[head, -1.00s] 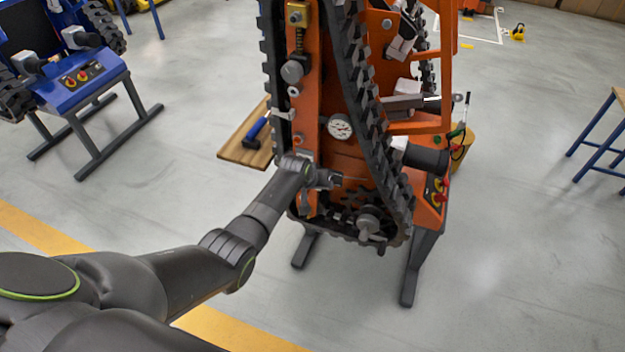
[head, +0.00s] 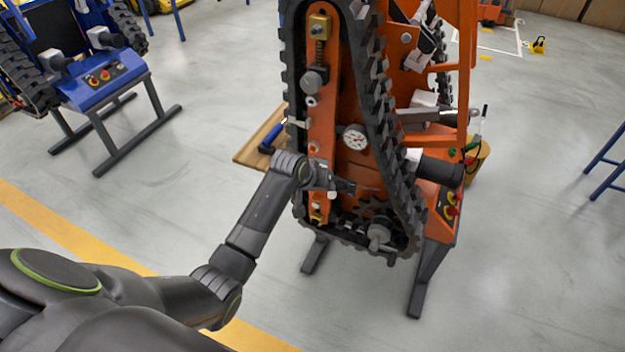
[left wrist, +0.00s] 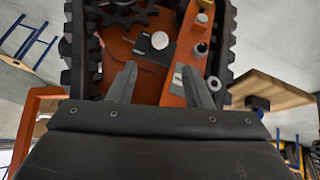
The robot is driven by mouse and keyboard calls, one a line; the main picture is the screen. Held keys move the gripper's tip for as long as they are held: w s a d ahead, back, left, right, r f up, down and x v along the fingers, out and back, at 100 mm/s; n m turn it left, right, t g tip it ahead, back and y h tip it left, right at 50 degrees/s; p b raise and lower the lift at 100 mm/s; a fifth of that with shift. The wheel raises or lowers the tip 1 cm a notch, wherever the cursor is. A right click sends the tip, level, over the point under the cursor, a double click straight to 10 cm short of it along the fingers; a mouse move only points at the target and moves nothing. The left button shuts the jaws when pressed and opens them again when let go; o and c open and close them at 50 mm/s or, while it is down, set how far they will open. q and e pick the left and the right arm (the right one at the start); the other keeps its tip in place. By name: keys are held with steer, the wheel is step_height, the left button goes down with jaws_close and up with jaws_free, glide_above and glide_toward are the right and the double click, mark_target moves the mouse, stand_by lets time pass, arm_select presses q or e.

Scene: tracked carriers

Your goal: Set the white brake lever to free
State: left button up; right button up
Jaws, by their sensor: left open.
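The orange tracked carrier (head: 330,100) stands upright in the middle of the head view. My left gripper (head: 345,186) is at its lower front, beside the toothed sprocket (head: 372,212) and below the pressure gauge (head: 355,138). In the left wrist view the left gripper (left wrist: 158,86) is open, with nothing between its fingers. Beyond the fingertips, a round white knob (left wrist: 160,41) sits by a small dark plate (left wrist: 158,52). I cannot tell whether this knob is the brake lever. An orange bar (left wrist: 187,70) with a pale label shows near one finger. My right gripper is not in view.
Rubber track (head: 384,120) runs close beside the gripper's working space. A blue machine stand (head: 100,90) is at the left. Open floor lies at the lower right.

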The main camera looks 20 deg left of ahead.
arm_select(q)
steer(key=v, duration=0.5)
steer(key=shift+r, duration=0.1)
stand_by(0.4)
steer(key=s+a+f+g+y, duration=0.1)
steer(key=s+a+f, duration=0.1)
steer(key=s+f, duration=0.65)
steer(key=s+a+f+g+b, duration=0.1)
steer(key=s+a+f, duration=0.25)
steer(key=f, duration=1.05)
steer(key=s+a+f+g+y, duration=0.1)
steer(key=s+f, duration=0.6)
steer(key=f, duration=0.4)
steer(key=s+f+g, duration=0.1)
steer(key=s+f, duration=0.3)
steer(key=s, duration=0.6)
steer(key=s+f+b, duration=0.1)
steer(key=s+f, duration=0.4)
steer(key=s, duration=0.6)
steer(key=s+a+f+m+g, duration=0.1)
steer(key=s+f, duration=0.3)
steer(key=s, duration=0.7)
steer(key=shift+s+f+g+y, duration=0.2)
steer(key=shift+f+g+y, duration=0.1)
steer(key=shift+f+y, duration=0.1)
